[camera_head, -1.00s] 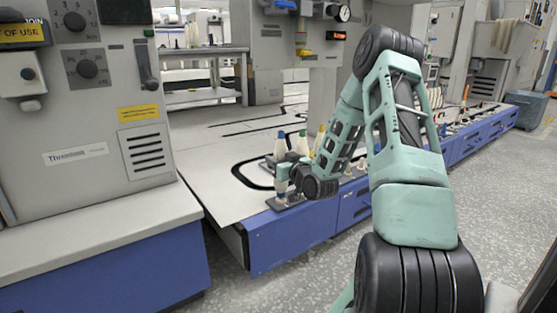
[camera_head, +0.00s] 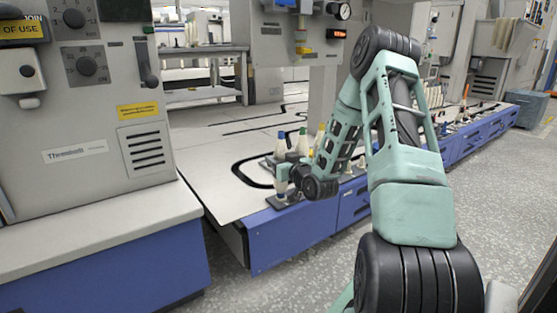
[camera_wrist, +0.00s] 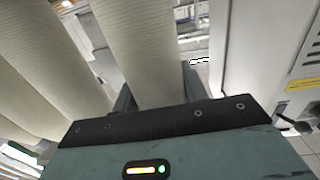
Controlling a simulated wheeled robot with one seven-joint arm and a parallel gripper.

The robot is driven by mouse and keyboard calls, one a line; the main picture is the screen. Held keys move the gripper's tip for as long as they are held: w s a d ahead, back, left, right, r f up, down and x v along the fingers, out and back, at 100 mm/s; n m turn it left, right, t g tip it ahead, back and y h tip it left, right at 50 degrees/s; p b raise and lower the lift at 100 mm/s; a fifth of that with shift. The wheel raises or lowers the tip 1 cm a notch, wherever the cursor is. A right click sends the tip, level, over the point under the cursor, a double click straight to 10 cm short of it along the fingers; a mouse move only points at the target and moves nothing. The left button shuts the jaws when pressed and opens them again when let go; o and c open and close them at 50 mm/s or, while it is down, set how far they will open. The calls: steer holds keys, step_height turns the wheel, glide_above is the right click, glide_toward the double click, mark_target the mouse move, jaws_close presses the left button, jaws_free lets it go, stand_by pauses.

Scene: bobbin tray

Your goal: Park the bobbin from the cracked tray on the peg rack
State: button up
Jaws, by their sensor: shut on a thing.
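My gripper (camera_head: 282,175) is at the front edge of the low platform, shut on a cream bobbin (camera_wrist: 148,45). In the wrist view the bobbin stands between the two fingers. In the head view my gripper hides most of it, and its lower part (camera_head: 282,188) shows just above a dark tray (camera_head: 291,202). I cannot tell whether it touches the tray. No crack can be made out at this size. I cannot pick out the peg rack for sure.
Bobbins with a blue tip (camera_head: 281,146), a green tip (camera_head: 303,142) and a yellow tip (camera_head: 320,134) stand close behind my gripper. More cream bobbins (camera_wrist: 48,65) fill the left of the wrist view. A grey machine cabinet (camera_head: 90,120) stands at the left.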

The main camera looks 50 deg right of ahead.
steer(key=shift+f, duration=0.15)
steer(key=o, duration=0.7)
steer(key=shift+o, duration=0.2)
steer(key=v, duration=1.1)
steer(key=shift+b, duration=0.4)
